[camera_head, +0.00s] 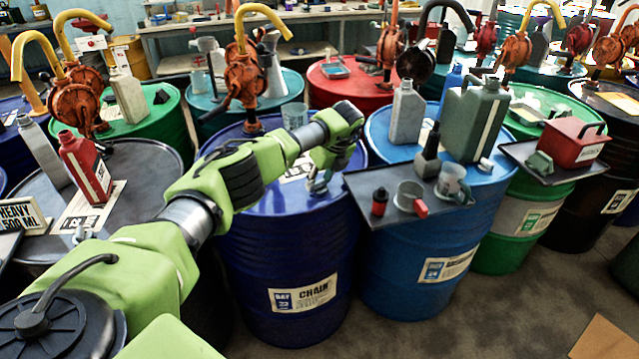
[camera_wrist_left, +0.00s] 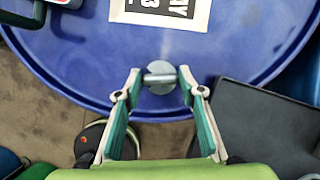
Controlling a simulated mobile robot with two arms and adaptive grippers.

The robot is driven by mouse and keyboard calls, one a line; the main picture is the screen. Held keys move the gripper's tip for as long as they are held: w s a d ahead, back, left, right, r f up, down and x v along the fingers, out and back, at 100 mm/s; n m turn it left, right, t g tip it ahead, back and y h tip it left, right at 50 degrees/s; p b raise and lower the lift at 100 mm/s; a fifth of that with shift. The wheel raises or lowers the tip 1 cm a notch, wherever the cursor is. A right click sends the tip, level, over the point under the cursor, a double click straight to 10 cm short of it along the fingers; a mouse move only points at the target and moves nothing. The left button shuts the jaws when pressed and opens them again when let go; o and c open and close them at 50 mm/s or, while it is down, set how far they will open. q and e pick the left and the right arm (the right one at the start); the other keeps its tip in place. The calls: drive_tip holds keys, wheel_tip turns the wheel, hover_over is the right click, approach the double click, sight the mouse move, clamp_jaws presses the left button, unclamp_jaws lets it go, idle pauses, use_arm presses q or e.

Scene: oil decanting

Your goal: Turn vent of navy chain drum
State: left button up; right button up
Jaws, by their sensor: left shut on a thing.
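The navy chain drum (camera_head: 290,245) stands in the middle of the head view, with a white "CHAIN" label (camera_head: 303,293) on its side. Its vent (camera_wrist_left: 160,78), a small metal cap with a crossbar, sits near the rim of the blue lid in the left wrist view. My left gripper (camera_wrist_left: 160,74) points down at the lid with its two fingers closed on the ends of the crossbar. In the head view my left gripper (camera_head: 320,180) is small, low over the lid and partly hidden by its wrist. My right gripper is in neither view.
An orange pump (camera_head: 243,75) and a clear beaker (camera_head: 294,115) stand behind my left arm. Other drums crowd both sides.

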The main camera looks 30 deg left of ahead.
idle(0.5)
use_arm(q)
drive_tip(key=o, duration=1.1)
drive_tip(key=v, duration=1.2)
